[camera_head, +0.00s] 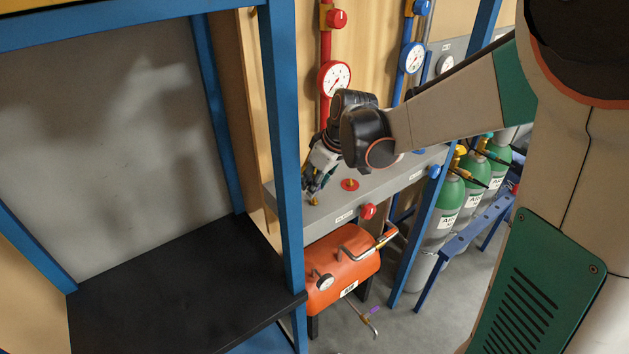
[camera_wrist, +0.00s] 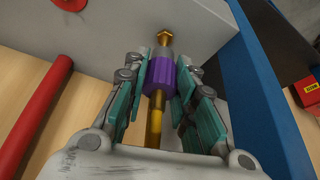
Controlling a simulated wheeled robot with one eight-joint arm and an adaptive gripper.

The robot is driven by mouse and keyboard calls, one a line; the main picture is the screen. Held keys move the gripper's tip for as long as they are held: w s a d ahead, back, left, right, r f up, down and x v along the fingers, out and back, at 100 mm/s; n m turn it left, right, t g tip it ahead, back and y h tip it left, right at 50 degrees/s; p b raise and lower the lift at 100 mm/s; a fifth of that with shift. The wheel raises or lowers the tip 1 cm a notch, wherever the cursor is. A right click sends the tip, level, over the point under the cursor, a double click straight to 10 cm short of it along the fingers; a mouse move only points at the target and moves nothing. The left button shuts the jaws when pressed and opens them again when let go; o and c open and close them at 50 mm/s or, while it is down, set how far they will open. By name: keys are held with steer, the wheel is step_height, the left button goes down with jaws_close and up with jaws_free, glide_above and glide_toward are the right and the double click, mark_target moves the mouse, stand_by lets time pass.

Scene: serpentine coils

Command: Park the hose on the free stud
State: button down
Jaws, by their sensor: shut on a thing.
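My gripper (camera_head: 318,177) is over the grey shelf-like panel (camera_head: 388,180), pointing down at its left end. In the wrist view my gripper (camera_wrist: 163,78) has its teal pads on both sides of a purple-collared hose end (camera_wrist: 161,74) and is shut on it. The hose end has a grey taper. A brass hex piece (camera_wrist: 164,37) shows at its tip, close to the grey panel; I cannot tell whether it is the stud or part of the fitting. A red disc with a brass stud (camera_head: 350,184) sits right of my gripper. The rest of the hose is not clearly visible.
A blue upright (camera_head: 281,120) stands close left of my gripper. Red and blue pipes with gauges (camera_head: 334,78) rise behind the panel. An orange tank (camera_head: 343,268) is below, with a purple-marked fitting (camera_head: 374,309) near it. Green-topped cylinders (camera_head: 450,194) stand right.

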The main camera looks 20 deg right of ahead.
steer(key=shift+f, duration=0.15)
steer(key=shift+f+b, duration=0.8)
steer(key=shift+f, duration=0.05)
steer(key=shift+f, duration=0.15)
steer(key=shift+s+f+b, duration=0.1)
steer(key=shift+f+b, duration=0.15)
steer(key=shift+b, duration=0.15)
steer(key=c, duration=1.2)
jaws_free()
steer(key=shift+c, duration=0.2)
steer(key=shift+r, duration=0.1)
